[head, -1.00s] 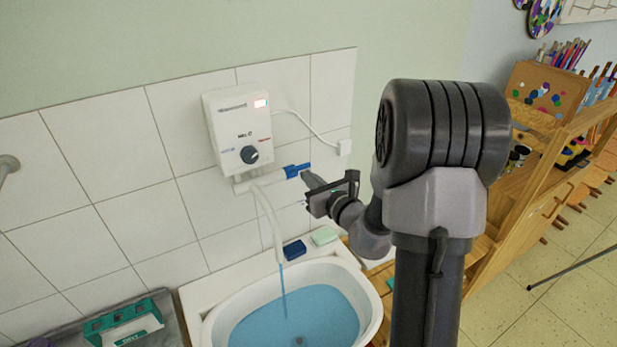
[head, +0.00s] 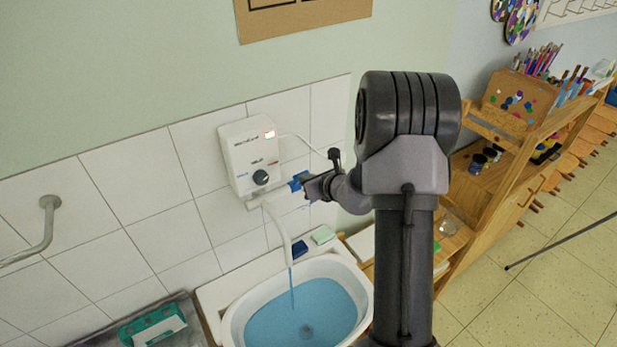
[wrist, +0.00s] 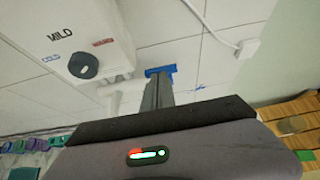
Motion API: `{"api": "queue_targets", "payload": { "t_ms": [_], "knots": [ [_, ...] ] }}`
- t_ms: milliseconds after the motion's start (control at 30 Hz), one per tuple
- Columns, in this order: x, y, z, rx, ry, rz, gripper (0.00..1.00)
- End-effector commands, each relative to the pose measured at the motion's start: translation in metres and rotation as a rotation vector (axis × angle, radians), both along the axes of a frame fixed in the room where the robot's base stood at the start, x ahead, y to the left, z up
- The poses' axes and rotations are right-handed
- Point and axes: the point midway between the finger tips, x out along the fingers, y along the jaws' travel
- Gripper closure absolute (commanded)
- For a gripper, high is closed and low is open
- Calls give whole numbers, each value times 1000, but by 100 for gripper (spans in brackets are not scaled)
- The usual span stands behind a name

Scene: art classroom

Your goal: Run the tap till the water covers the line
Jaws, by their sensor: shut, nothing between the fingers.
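The white heater tap unit (head: 250,155) is on the tiled wall, with a black knob (head: 261,177) and a curved white spout (head: 281,232). A thin stream of water (head: 292,285) falls from the spout into the white basin (head: 232,322). Blue water (head: 300,318) stands in the basin; I cannot make out a line there. My gripper (head: 304,184) is shut and empty at the blue tap lever (head: 296,180), hiding part of it. In the wrist view the closed fingers (wrist: 157,90) point at the blue lever (wrist: 161,71); touching is unclear.
A teal holder (head: 152,326) is at the left. A wall rail (head: 47,225) is further left. A wooden shelf (head: 500,185) with art supplies is at the right.

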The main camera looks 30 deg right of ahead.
Motion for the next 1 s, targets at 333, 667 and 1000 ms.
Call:
{"api": "queue_targets", "payload": {
  "t_ms": [333,667,1000],
  "knots": [
    [29,2,23,-9,230,0,100],
    [47,2,24,-8,228,-1,100],
    [53,2,26,-7,227,0,100]
  ]
}}
